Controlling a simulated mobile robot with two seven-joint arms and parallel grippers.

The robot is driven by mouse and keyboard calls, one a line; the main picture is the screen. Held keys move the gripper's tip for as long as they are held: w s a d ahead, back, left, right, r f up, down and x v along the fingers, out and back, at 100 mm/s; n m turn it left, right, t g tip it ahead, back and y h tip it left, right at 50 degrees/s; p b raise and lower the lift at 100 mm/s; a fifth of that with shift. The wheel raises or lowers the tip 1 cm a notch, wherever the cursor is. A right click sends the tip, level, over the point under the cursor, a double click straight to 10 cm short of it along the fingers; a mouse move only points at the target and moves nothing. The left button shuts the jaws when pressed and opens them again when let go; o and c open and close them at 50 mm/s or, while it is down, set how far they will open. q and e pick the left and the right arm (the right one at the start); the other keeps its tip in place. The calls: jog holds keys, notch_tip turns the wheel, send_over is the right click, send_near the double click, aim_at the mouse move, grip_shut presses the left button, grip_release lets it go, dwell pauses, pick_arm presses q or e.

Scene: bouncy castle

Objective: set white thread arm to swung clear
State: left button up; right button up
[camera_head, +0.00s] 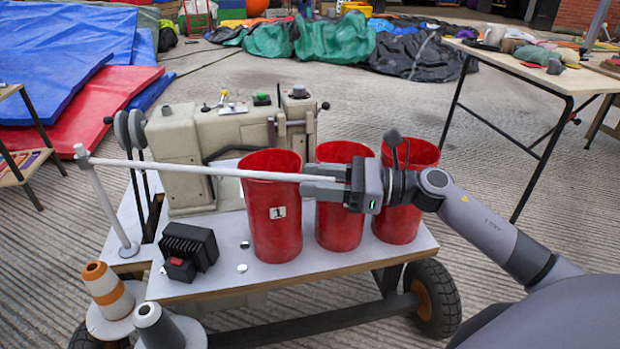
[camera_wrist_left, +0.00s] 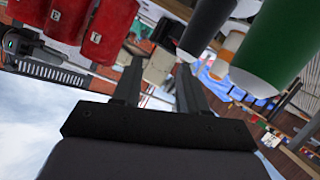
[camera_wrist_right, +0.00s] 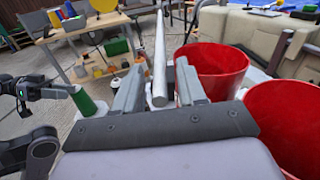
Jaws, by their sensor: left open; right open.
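The white thread arm (camera_head: 215,172) is a long thin rod on an upright post (camera_head: 107,207) at the left of the cart. It reaches right across the front of the sewing machine (camera_head: 235,130) and above the red cup marked 1 (camera_head: 273,220). My right gripper (camera_head: 305,182) is open at the rod's free end. In the right wrist view the rod (camera_wrist_right: 160,65) lies between the open fingers, with its blunt end near the palm; contact with the fingers is not clear. My left gripper (camera_wrist_left: 160,72) is open and empty in its wrist view, outside the head view.
Two more red cups (camera_head: 340,228) (camera_head: 400,222) stand at the cart's right, below my right gripper. A black finned box (camera_head: 188,247) and thread cones (camera_head: 108,290) (camera_head: 157,325) are at the left front. A table (camera_head: 545,70) stands at right.

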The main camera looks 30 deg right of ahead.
jog(key=shift+v, duration=2.75)
